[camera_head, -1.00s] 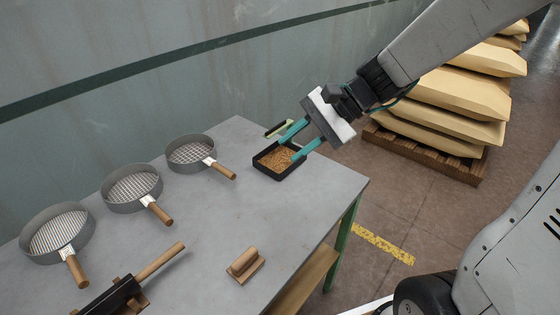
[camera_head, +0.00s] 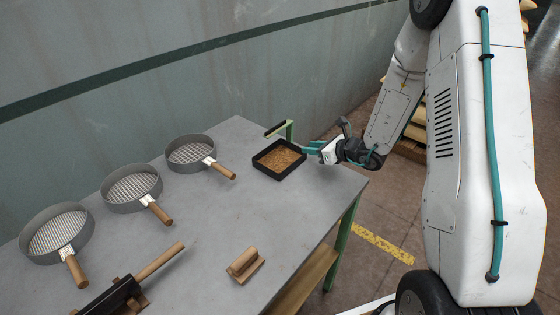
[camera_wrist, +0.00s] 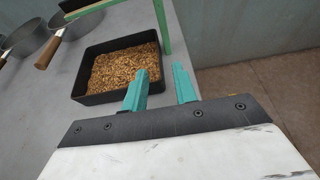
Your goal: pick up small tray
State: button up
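The small tray (camera_head: 279,172) is black and square with low walls and holds brown grain. It lies flat at the far right end of the grey table. It also shows in the wrist view (camera_wrist: 80,88). My gripper (camera_head: 308,147) is beside the tray's right rear side, at low height and pointing left toward it. In the wrist view its two teal fingers (camera_wrist: 160,82) are apart with nothing held between them. One finger overlaps the tray's near right edge in that view; I cannot tell whether it touches.
A green stand (camera_head: 289,130) with a dark top piece is just behind the tray. Three round sieves (camera_head: 190,152) with wooden handles line the table's back. A wooden block (camera_head: 245,265) and a dark tool with a wooden handle (camera_head: 160,262) lie in front. The table's right middle is clear.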

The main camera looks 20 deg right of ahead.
aim_at(280, 158)
jog(key=x, duration=0.7)
grip_shut()
